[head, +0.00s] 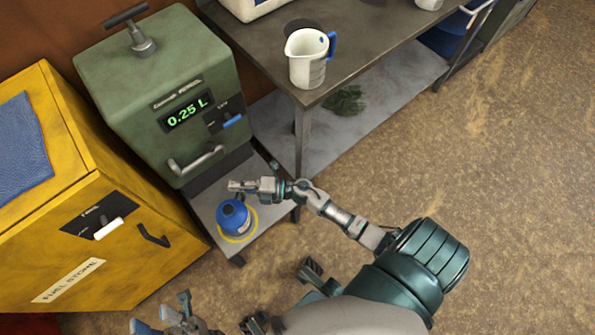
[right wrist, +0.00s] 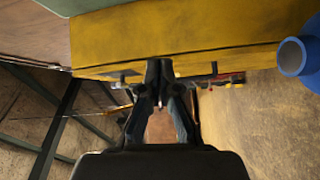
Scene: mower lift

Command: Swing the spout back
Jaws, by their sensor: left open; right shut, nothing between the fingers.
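A green dispenser (head: 150,90) stands behind a low shelf, its display reading 0.25 L. A blue bottle (head: 234,218) stands upright on a yellow ring (head: 250,232) below. My right gripper (head: 232,186) is shut and empty, just above the bottle in the picture and below and right of the tube. In the right wrist view its fingers (right wrist: 160,75) are together, and the blue bottle's mouth (right wrist: 292,56) shows at the right. My left gripper (head: 162,312) is open at the bottom left.
A yellow fuel cabinet (head: 120,240) stands left of the shelf; it fills the upper part of the right wrist view (right wrist: 170,42). A metal table (head: 370,45) with a white jug (head: 307,62) stands at the back right. The floor at the right is clear.

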